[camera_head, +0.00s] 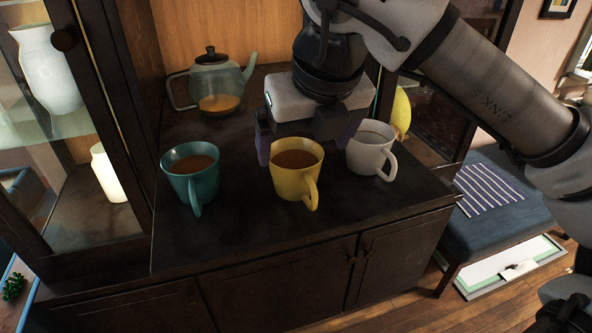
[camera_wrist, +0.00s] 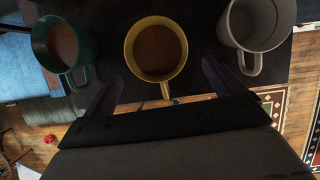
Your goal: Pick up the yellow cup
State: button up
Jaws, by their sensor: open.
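The yellow cup (camera_head: 296,180) stands upright on the dark cabinet top, between a teal cup (camera_head: 191,181) and a white cup (camera_head: 371,150). It holds a brown liquid, and its handle points toward the front edge. In the wrist view the yellow cup (camera_wrist: 156,50) shows from above, at the top middle. My gripper (camera_head: 300,146) is open, just behind and above the yellow cup in the head view. In the wrist view my gripper's fingers (camera_wrist: 160,84) are spread to either side of the cup's handle. I cannot tell whether they touch the cup.
A glass teapot (camera_head: 214,84) with amber liquid stands at the back left. The teal cup also holds brown liquid. Glass cabinet doors stand at both sides, with a white vase (camera_head: 46,72) behind the left one. The cabinet top in front of the cups is clear.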

aim_at(296, 169)
jog(key=shift+p+x, duration=0.85)
jog(key=shift+x, duration=3.05)
jog(key=shift+a, duration=0.15)
jog(key=shift+r, duration=0.1)
jog(key=c, duration=1.3)
